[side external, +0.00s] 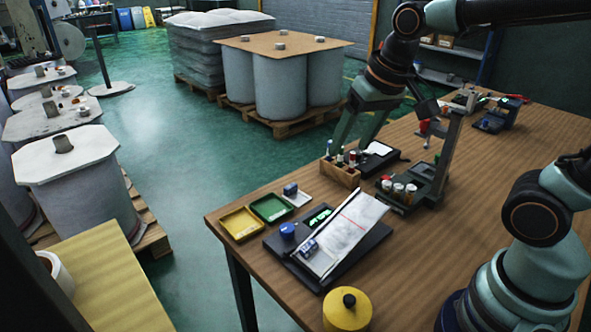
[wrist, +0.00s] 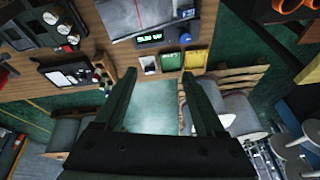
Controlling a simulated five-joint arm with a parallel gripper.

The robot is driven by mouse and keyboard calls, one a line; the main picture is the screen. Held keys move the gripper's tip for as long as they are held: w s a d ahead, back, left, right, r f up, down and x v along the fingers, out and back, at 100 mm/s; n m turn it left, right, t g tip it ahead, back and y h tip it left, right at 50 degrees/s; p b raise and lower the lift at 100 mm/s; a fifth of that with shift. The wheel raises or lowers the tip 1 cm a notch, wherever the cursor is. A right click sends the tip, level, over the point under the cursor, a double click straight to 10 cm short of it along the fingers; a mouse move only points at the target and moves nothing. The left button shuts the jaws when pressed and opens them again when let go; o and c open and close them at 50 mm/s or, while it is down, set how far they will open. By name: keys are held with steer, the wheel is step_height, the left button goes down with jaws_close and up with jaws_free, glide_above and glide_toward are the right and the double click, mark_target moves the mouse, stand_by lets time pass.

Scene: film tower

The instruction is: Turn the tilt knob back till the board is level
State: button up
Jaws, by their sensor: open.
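The tilt board (side external: 350,235) is a pale plate with a red line on a dark base near the table's front edge. It looks tilted against its base, but I cannot read the exact angle. The blue tilt knob (side external: 288,230) sits at the base's left corner, beside a lit green display (side external: 320,217). A blue-and-white cylinder (side external: 309,247) lies at the board's lower left edge. My gripper (side external: 355,140) is open and empty, above and behind the board, apart from the knob. In the wrist view the knob (wrist: 185,38) lies beyond my gripper's (wrist: 158,75) right fingertip.
Yellow (side external: 241,223) and green (side external: 272,207) trays lie left of the board. A wooden block with vials (side external: 341,173) and a dark stand with rolls (side external: 410,190) are behind it. A yellow canister (side external: 347,310) stands in front.

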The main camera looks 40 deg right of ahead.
steer(key=w+a+f+m+g, duration=0.2)
steer(key=w+a+f+m, duration=0.1)
steer(key=w, duration=0.2)
steer(key=m+g, duration=0.2)
steer(key=m, duration=0.2)
glide_above(287, 228)
step_height(287, 228, down, 6)
step_height(287, 228, down, 12)
steer(key=shift+f, duration=0.1)
jaws_close()
